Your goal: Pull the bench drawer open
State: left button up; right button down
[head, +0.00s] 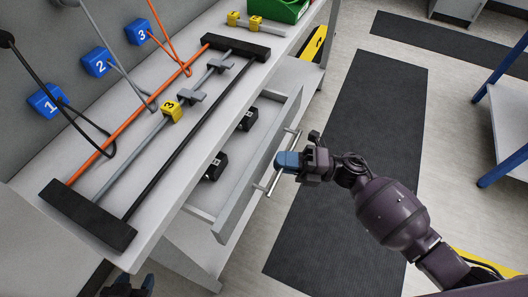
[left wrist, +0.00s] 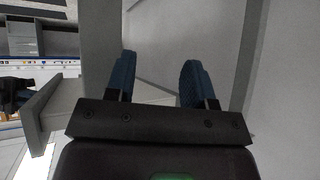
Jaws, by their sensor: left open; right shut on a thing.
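The bench drawer (head: 228,222) is pulled out from under the bench top, and its inside shows. Its metal bar handle (head: 270,182) runs along the front. My right gripper (head: 287,161) is at the handle, its blue fingers shut on the bar near the middle. Two black blocks (head: 214,166) with white marks lie in the drawer. My left gripper (head: 147,282) barely shows at the bottom edge of the head view, below the bench's front corner. In the left wrist view it (left wrist: 158,82) is open, with nothing between its blue fingers.
On the bench top (head: 158,215) stands a frame with orange, grey and black rods (head: 185,145) and a yellow block marked 3 (head: 171,111). Blue numbered blocks (head: 97,62) with cables sit behind it. A green bin (head: 290,10) is at the back. A dark floor mat (head: 350,170) lies right of the drawer.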

jog(key=s+d, duration=0.4)
jog(key=d, duration=0.3)
jog(key=s+d, duration=0.4)
jog(key=d, duration=0.4)
jog(key=shift+s+p, duration=0.3)
jog(key=shift+p, duration=0.1)
jog(key=c, duration=1.2)
grip_release()
jog(key=shift+o, duration=0.2)
jog(key=v, duration=1.1)
jog(key=shift+b, duration=0.45)
jog(key=shift+w+a, duration=0.1)
jog(key=shift+a, duration=0.05)
